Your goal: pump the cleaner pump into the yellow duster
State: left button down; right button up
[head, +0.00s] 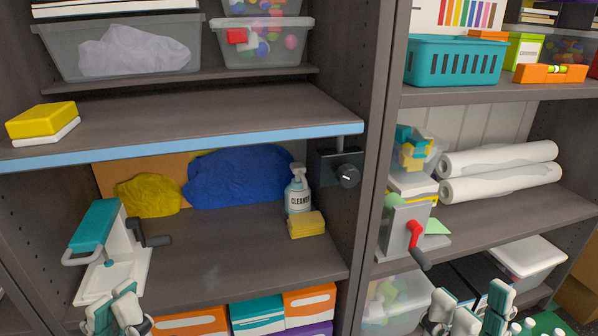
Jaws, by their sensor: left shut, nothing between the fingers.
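The cleaner pump (298,190), a pale bottle labelled "CLEANER" with a grey-white pump head, stands upright on the middle shelf of the left bay, near its right side. A small folded yellow block, seemingly the yellow duster (306,225), lies right in front of the bottle's base. A crumpled yellow cloth (148,196) lies further left on the same shelf. My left gripper (118,306) is shut and empty at the lower left, in front of the shelf. My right gripper (472,308) is at the bottom right, its fingers apart, partly cut off by the frame.
A blue crumpled cloth (238,178) lies behind, left of the bottle. A teal-and-white device (104,245) with a crank stands at left. The blue-edged shelf (200,143) hangs above, with a black knobbed box (340,170) at its right. The shelf's middle front is clear.

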aim_at(298, 168)
jog(key=k+l+z, duration=0.1)
jog(key=l+z, duration=0.15)
jog(key=l, duration=0.35)
jog(key=l+z, duration=0.25)
jog(key=l, duration=0.4)
